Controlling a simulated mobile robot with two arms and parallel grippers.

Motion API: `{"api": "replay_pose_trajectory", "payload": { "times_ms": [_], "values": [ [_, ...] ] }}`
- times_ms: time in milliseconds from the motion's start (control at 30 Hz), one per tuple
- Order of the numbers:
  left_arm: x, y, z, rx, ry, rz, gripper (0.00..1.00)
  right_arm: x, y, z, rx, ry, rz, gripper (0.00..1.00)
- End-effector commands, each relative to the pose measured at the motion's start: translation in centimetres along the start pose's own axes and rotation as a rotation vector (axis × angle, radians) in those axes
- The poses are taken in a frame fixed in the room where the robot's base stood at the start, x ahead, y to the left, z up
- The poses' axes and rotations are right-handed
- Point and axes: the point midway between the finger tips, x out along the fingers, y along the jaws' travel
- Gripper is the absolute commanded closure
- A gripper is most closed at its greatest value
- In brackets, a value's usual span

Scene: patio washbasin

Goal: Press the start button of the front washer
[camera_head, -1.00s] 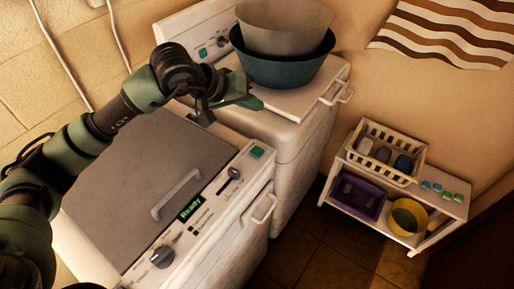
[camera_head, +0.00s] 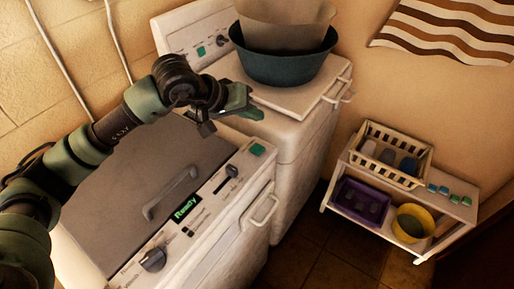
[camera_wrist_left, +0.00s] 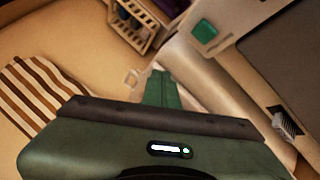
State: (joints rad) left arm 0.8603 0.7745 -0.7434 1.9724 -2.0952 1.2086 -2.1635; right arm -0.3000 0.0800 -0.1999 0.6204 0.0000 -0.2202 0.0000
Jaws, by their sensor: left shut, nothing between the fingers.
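The front washer (camera_head: 225,222) is white with a grey lid (camera_head: 125,190). Its panel has a lit display reading "Ready" (camera_head: 185,209), a round dark knob (camera_head: 152,260), a slider (camera_head: 232,171) and a green square button (camera_head: 257,149) at the far right end. In the left wrist view the green button (camera_wrist_left: 205,23) shows near the top, right of the fingers. My left gripper (camera_head: 258,112) is shut and empty. It is above and beyond the panel's far end, apart from the button; its fingers (camera_wrist_left: 161,90) also show in the wrist view. My right gripper is not in view.
A second white machine (camera_head: 285,125) stands behind, bearing a dark basin with a beige bowl (camera_head: 285,50). A white shelf (camera_head: 400,215) at right holds a basket (camera_head: 391,155), a purple tray and a yellow bowl. A striped cloth hangs on the wall.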

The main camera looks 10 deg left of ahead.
Motion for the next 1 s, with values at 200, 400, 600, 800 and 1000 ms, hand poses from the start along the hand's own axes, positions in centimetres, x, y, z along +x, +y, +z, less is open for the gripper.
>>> {"api": "replay_pose_trajectory", "payload": {
  "times_ms": [200,400,600,800,1000],
  "values": [
    [1.6,-1.2,1.3,-0.002,-0.004,0.0,1.0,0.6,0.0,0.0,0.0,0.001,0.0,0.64],
    [3.7,-2.7,2.8,-0.003,-0.003,-0.001,1.0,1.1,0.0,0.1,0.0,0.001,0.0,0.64],
    [5.5,-4.0,4.0,0.001,0.001,0.0,1.0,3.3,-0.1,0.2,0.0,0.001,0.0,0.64],
    [6.0,-4.4,4.4,0.0,0.0,0.0,1.0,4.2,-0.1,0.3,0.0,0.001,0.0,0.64],
    [6.0,-4.4,4.4,0.0,0.0,0.0,1.0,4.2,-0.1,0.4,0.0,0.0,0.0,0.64]
  ]
}}
